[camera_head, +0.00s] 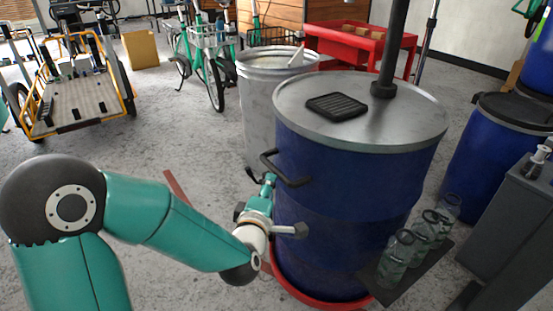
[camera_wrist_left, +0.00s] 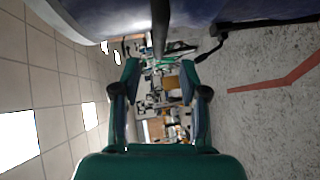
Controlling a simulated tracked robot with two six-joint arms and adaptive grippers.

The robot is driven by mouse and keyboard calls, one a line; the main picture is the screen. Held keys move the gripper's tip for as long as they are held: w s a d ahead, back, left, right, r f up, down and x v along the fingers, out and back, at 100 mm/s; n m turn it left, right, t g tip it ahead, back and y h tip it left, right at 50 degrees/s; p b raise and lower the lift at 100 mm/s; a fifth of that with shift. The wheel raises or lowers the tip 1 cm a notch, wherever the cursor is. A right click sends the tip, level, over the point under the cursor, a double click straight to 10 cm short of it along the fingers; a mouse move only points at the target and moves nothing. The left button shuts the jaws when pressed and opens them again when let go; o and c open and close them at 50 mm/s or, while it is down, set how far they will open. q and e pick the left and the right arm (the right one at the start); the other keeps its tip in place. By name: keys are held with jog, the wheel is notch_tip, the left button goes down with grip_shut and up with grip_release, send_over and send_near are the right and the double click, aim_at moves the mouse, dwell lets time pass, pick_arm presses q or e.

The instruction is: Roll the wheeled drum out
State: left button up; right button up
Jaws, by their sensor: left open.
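The blue wheeled drum (camera_head: 330,215) stands upright in the right half of the head view, with a grey metal lid (camera_head: 430,115) and a red base (camera_head: 300,292). A black bar handle (camera_head: 291,181) sticks out from its left side. The drum's blue wall fills the top of the left wrist view (camera_wrist_left: 235,10), with a dark bar (camera_wrist_left: 160,25) there. My left gripper (camera_head: 268,183) is beside the drum, just below and left of the handle. Its fingers are apart in the wrist view (camera_wrist_left: 160,72), and nothing is clearly gripped. My right gripper is out of view.
Several clear bottles (camera_head: 396,258) stand on a dark shelf at the drum's right. A grey drum (camera_head: 258,110) is close behind. Other blue drums (camera_head: 490,150) and a grey cabinet (camera_head: 510,235) are at right.

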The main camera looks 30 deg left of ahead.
aim_at(275, 169)
pick_arm(q)
jog(key=b+x, duration=0.1)
jog(key=x, duration=0.7)
jog(key=shift+w+a, duration=0.15)
jog(key=shift+w, duration=0.2)
jog(key=shift+c, duration=0.3)
jog(key=shift+f, duration=0.1)
grip_shut()
